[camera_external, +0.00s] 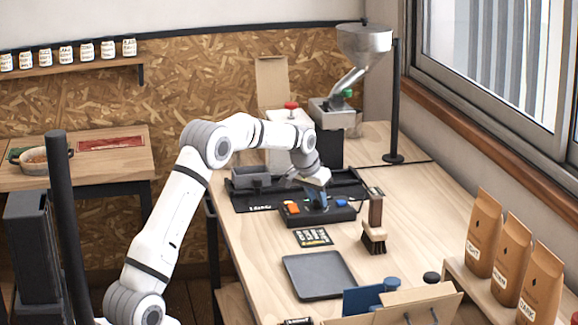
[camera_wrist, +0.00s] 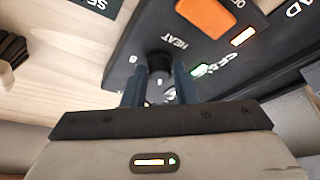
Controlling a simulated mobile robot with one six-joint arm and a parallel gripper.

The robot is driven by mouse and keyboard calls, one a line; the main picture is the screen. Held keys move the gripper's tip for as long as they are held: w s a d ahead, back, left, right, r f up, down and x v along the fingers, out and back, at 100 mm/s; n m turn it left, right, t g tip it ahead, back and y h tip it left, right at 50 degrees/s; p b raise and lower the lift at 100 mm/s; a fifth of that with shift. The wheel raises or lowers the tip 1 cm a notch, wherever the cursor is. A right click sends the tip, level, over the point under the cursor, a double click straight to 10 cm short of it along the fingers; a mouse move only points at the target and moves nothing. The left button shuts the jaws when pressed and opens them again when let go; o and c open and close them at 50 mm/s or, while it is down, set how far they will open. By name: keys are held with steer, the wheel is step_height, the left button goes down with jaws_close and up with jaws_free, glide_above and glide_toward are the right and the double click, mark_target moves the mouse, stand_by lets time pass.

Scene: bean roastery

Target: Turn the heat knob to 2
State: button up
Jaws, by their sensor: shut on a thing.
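The heat knob (camera_wrist: 159,63) is a dark round knob on the black control panel (camera_wrist: 215,60), beside the printed word HEAT. In the wrist view my gripper (camera_wrist: 160,85) has its two blue-grey fingers on either side of the knob, shut on it. A small white mark shows between the fingers; I cannot read the setting. In the external view my gripper (camera_external: 317,195) reaches down onto the control panel (camera_external: 343,214), and the fingers hide the knob there.
An orange switch (camera_wrist: 206,15) and lit indicators (camera_wrist: 243,36) are close to the knob. Coffee bags (camera_external: 511,255) stand at the right.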

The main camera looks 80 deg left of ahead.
steer(key=o, duration=1)
steer(key=v, duration=0.7)
steer(key=shift+s+r, duration=0.2)
steer(key=shift+r, duration=0.15)
steer(key=s+d+r+m+h+p, duration=0.1)
steer(key=s+d+r, duration=0.15)
steer(key=d, duration=0.75)
steer(key=s+d+r+m+p, duration=0.1)
steer(key=s+d+r+m, duration=0.15)
steer(key=d, duration=0.75)
steer(key=s+d+r+h+p, duration=0.1)
steer(key=s+d+r, duration=0.15)
steer(key=d, duration=0.65)
steer(key=s+d+f+m+p, duration=0.1)
steer(key=s+d, duration=0.4)
steer(key=s, duration=0.1)
steer(key=s+d+f+m+p, duration=0.1)
steer(key=s+d+f, duration=0.1)
steer(key=s+d, duration=0.3)
steer(key=s+d+f+m, duration=0.2)
steer(key=s+d, duration=0.3)
steer(key=s, duration=0.3)
steer(key=shift+s+d+f+g+h+p, duration=0.2)
steer(key=shift+s+d+g+h+p, duration=0.05)
steer(key=shift+d+g+h+p, duration=0.15)
